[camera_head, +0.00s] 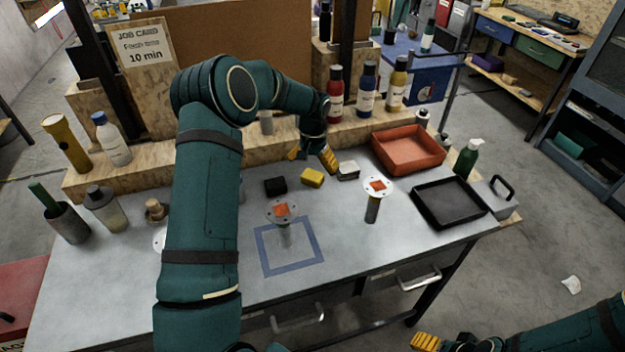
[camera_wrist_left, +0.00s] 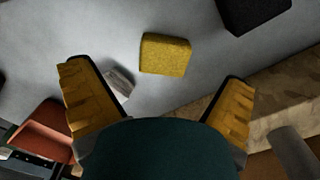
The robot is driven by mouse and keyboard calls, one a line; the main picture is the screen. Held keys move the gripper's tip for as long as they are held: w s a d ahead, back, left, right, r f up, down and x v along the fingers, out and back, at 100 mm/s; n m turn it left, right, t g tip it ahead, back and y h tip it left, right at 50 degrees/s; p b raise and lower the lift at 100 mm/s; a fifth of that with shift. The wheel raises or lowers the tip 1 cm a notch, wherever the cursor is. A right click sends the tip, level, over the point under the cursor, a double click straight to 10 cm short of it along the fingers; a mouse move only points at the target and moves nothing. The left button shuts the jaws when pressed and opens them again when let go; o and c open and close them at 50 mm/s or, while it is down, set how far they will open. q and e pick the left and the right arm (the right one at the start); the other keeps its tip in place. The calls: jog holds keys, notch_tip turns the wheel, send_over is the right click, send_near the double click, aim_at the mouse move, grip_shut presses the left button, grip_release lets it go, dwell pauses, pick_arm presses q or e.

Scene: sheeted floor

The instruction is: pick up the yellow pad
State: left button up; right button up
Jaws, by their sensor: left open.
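The yellow pad (camera_head: 312,178) is a small block lying on the grey workbench, between a black block and a pale grey block. In the left wrist view the yellow pad (camera_wrist_left: 165,54) lies beyond and between my two fingers, apart from both. My left gripper (camera_head: 314,156) is open and empty, just behind the pad, with its yellow fingers spread; it also shows in the left wrist view (camera_wrist_left: 158,100). My right gripper (camera_head: 440,345) is at the bottom right edge, off the bench, and is partly cut off.
The black block (camera_head: 275,186) and the pale block (camera_head: 348,170) flank the pad. An orange tray (camera_head: 408,150) and a black tray (camera_head: 449,203) stand to the right. Bottles (camera_head: 367,88) line the wooden ledge behind. The blue taped square (camera_head: 290,246) has a disc-topped post over it.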

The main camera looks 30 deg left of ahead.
aim_at(311, 176)
pick_arm(q)
jog(key=f, duration=0.5)
jog(key=shift+w+a+f+b, duration=0.1)
jog(key=shift+a+f+b, duration=0.2)
jog(key=shift+a, duration=0.05)
jog(key=shift+r, duration=0.1)
jog(key=c, duration=1.2)
